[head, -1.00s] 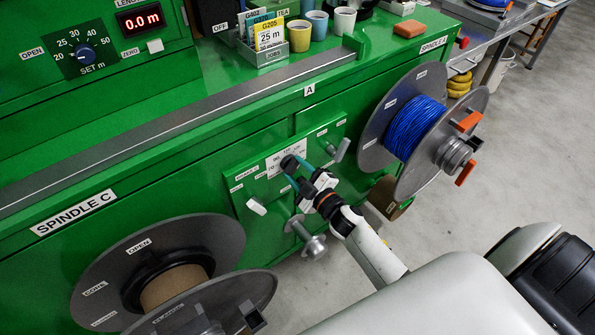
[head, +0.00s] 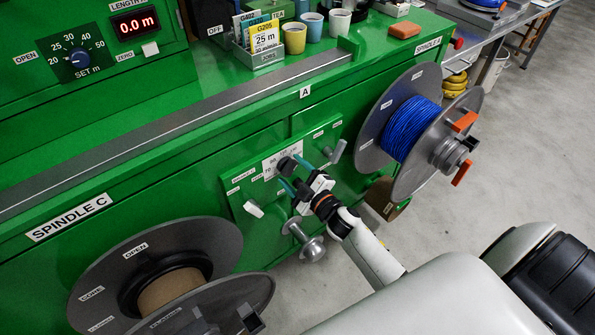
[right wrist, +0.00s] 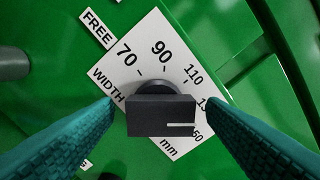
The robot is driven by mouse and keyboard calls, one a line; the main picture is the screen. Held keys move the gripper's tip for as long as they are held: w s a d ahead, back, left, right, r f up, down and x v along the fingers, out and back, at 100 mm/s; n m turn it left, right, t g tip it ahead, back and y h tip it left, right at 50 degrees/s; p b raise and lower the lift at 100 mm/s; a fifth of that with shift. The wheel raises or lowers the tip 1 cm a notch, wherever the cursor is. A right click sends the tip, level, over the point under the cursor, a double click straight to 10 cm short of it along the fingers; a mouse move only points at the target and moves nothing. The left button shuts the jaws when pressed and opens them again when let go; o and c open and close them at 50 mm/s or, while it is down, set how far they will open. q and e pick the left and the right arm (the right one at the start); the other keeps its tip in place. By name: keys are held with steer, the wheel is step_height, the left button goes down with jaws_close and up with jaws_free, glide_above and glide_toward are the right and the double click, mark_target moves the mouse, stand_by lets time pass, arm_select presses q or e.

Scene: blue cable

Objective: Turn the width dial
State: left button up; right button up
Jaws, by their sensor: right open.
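The width dial is a black knob (right wrist: 162,115) on a white scale plate (right wrist: 165,50) marked 70, 90, 110 and higher, with "WIDTH" and "mm". The white line on the knob lies towards its right end, on the side of the higher numbers. In the head view the knob (head: 286,165) sits on the green front panel. My right gripper (head: 295,175) is in front of it. In the right wrist view its teal fingers (right wrist: 160,108) stand open, one on each side of the knob, with gaps visible. My left gripper is not in view.
A lever (head: 337,151) and a white-handled lever (head: 254,209) flank the dial. A metal spindle (head: 308,246) juts out below. A blue cable reel (head: 412,125) is at right, an empty reel (head: 215,243) at lower left. A set dial (head: 79,59) is at upper left.

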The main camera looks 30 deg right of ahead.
steer(key=s+d, duration=0.1)
steer(key=s, duration=1.1)
steer(key=shift+d+b, duration=0.3)
